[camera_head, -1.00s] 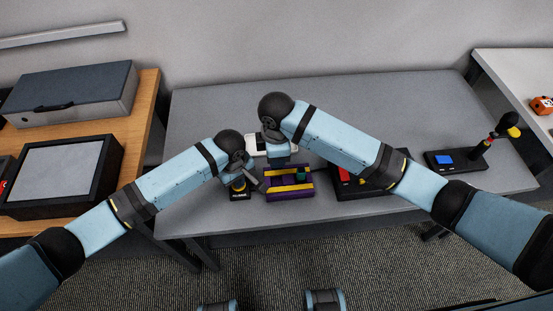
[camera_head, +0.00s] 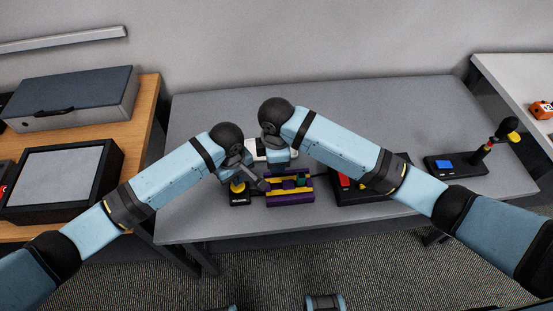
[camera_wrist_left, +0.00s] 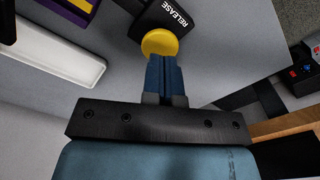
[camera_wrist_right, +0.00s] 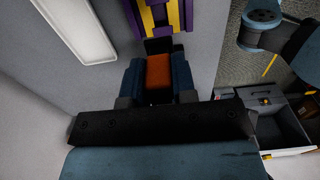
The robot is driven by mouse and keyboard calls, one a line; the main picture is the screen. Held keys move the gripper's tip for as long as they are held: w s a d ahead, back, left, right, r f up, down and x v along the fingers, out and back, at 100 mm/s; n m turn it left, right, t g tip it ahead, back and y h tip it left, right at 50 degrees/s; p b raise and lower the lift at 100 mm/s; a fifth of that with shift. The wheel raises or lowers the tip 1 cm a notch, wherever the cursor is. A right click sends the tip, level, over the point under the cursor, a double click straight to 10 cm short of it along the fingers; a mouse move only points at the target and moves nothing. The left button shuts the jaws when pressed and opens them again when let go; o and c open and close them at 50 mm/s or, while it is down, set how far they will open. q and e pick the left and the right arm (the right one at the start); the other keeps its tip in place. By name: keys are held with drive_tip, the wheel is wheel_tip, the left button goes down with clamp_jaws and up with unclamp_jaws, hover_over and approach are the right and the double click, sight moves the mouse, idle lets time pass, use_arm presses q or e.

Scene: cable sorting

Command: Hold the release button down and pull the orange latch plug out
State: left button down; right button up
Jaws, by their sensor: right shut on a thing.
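The release button (camera_wrist_left: 161,42) is a yellow disc on a black base lettered RELEASE (camera_wrist_left: 170,17); the button also shows in the head view (camera_head: 237,188). My left gripper (camera_wrist_left: 164,57) is shut with nothing between its blue fingers. Its tips overlap the button's near edge in the left wrist view; I cannot tell whether they press it. The orange latch plug (camera_wrist_right: 158,74) is between the blue fingers of my right gripper (camera_wrist_right: 156,68), which is shut on it. A black part (camera_wrist_right: 158,45) lies between plug and the purple and yellow fixture (camera_wrist_right: 188,14). The plug's seating there is unclear.
A white tray (camera_wrist_right: 75,28) lies beside the fixture. The grey table (camera_head: 400,115) is clear behind.

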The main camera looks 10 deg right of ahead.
use_arm(q)
drive_tip(key=shift+r, duration=2.35)
use_arm(e)
drive_tip(key=shift+r, duration=0.1)
